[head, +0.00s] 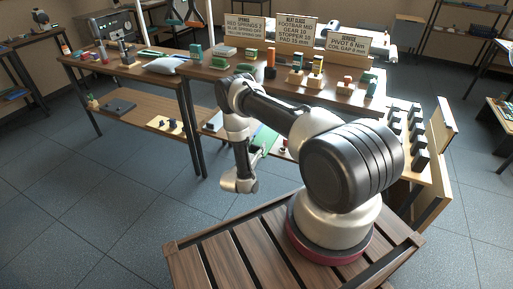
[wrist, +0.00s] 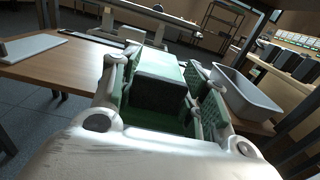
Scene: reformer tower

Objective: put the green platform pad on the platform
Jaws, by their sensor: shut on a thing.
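My gripper (wrist: 160,82) is shut on a block-shaped pad (wrist: 158,66) with a green top and a dark near face. The pad sits between the green-lined fingers in the wrist view. In the head view, a green part (head: 265,138) shows at the end of my arm, in front of the lower shelf. My gripper points away from my base there, and much of its tip is hard to make out. I cannot tell for sure which thing is the platform. A white frame (wrist: 138,32) stands beyond the pad in the wrist view.
A wooden shelf (wrist: 50,62) with a flat grey plate (wrist: 30,46) lies left in the wrist view. A grey bin (wrist: 245,95) stands close on the right. Signs (head: 296,30) and several small parts stand on the table above. Open floor (head: 90,200) lies left of my base.

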